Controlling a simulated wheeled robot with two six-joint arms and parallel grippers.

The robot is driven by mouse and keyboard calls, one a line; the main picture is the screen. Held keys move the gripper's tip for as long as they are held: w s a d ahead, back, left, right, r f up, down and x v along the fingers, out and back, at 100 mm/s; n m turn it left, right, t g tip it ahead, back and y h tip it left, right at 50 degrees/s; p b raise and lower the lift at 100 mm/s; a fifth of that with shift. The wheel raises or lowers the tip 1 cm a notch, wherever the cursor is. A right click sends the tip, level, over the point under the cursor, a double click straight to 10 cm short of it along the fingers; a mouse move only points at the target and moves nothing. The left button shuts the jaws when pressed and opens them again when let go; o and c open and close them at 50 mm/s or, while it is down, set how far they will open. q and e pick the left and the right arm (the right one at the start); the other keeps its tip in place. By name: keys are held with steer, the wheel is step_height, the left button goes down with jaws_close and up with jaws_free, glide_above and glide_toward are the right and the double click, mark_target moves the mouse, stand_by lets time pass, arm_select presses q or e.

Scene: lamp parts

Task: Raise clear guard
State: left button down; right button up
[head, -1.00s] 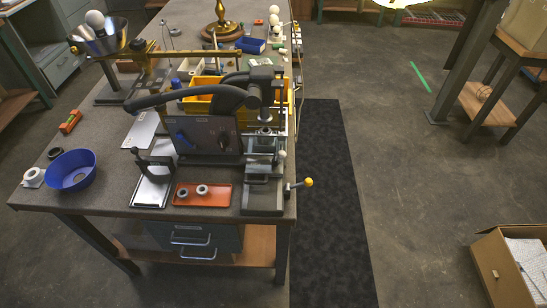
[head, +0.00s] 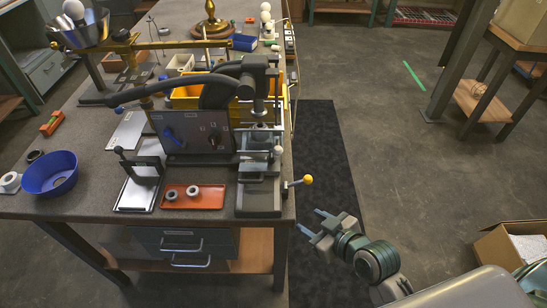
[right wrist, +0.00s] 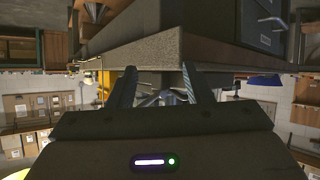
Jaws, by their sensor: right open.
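The bench press (head: 262,85) stands at the bench's front right corner. Its clear guard (head: 259,139) shows only faintly, as a see-through panel low on the press front above the grey base; its edges are hard to make out. A small white knob (head: 278,150) sits at its right side. My right gripper (head: 311,222) is open and empty, to the right of the bench's front corner and below the press, apart from both. In the right wrist view its two open fingers (right wrist: 156,86) point toward the bench edge, with nothing between them. My left gripper is not in view.
A yellow-tipped lever (head: 307,179) juts from the press base past the bench's right edge. An orange tray (head: 193,203) with two grey rings, a metal plate (head: 138,195) and a blue bowl (head: 50,174) lie left of it. The dark floor mat (head: 318,140) beside the bench is clear.

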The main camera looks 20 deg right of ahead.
step_height(320, 180, up, 6)
steer(key=w+a+n+t+y, duration=0.1)
steer(key=w+t, duration=0.1)
steer(key=t, duration=0.4)
glide_toward(281, 153)
steer(key=p+x, duration=0.2)
steer(key=x, duration=0.5)
steer(key=shift+w+a+p, duration=0.1)
steer(key=shift+w+p, duration=0.25)
steer(key=shift+p, duration=0.05)
steer(key=shift+w+a, duration=0.2)
steer(key=shift+w, duration=0.4)
jaws_close()
